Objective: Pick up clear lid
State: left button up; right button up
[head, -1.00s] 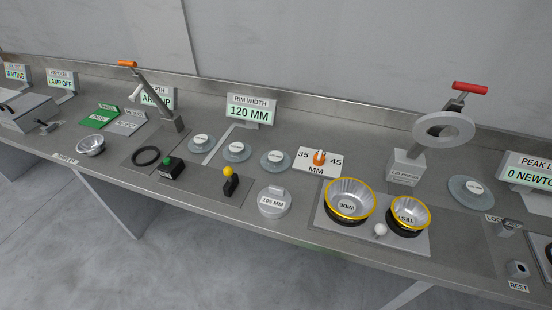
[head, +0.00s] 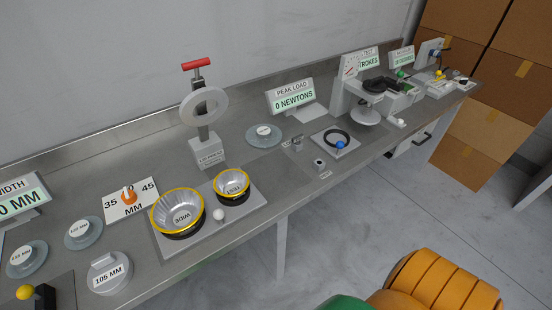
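Three pale, see-through round discs with small labels that look like clear lids lie on the steel bench. The lid press (head: 208,153) has a grey ring and a red handle. Neither of my grippers shows in the head view.
Yellow-rimmed WIDE cup (head: 165,214) and TEST cup (head: 233,172) stand on a grey plate. A grey 105 MM disc (head: 102,287) lies near the front edge. A 0 NEWTONS display (head: 294,99) stands behind. Cardboard boxes (head: 462,139) are stacked at right.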

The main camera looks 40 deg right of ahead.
aim_at(84, 232)
jog(key=z, duration=0.7)
jog(key=u, duration=1.3)
